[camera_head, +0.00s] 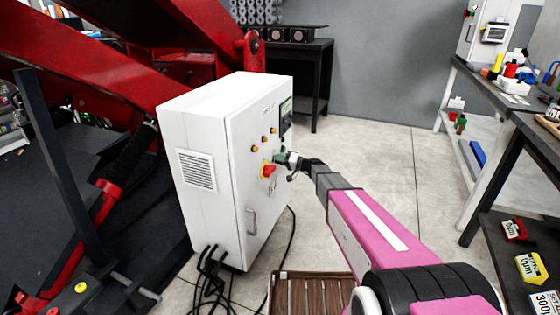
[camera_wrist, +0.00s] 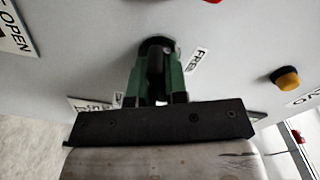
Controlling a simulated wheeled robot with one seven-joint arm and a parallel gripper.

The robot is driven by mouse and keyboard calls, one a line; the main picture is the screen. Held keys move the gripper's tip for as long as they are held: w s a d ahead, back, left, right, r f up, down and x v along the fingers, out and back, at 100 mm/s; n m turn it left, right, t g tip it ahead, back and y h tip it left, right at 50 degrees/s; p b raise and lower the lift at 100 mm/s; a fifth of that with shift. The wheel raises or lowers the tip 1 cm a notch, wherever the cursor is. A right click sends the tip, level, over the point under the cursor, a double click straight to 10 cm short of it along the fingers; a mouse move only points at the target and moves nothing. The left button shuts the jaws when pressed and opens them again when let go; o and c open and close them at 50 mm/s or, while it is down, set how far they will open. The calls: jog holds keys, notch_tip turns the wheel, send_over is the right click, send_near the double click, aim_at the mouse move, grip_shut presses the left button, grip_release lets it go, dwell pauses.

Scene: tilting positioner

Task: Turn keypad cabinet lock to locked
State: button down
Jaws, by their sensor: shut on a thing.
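The white cabinet (camera_head: 205,165) stands in the middle of the head view, its door facing right. In the wrist view a round black lock (camera_wrist: 156,46) sits on a pale panel. My gripper (camera_wrist: 160,80) is shut on it, with a green finger on each side of its dark middle part. A "FREE" label (camera_wrist: 196,61) is to the right of the lock; another label (camera_wrist: 92,103) at lower left is partly hidden by my gripper. In the head view my gripper (camera_head: 284,158) reaches the door from the right and hides the lock.
An "OPEN" label (camera_wrist: 13,32) and a yellow button (camera_wrist: 286,78) flank the lock. Red machinery (camera_head: 110,50) stands behind the cabinet. The floor (camera_head: 385,160) to the right is clear.

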jog(key=m, duration=0.5)
jog(key=shift+f, duration=0.15)
jog(key=shift+m, duration=0.4)
jog(key=c, duration=1.1)
grip_release()
jog(key=shift+c, duration=0.2)
jog(key=v, duration=1.1)
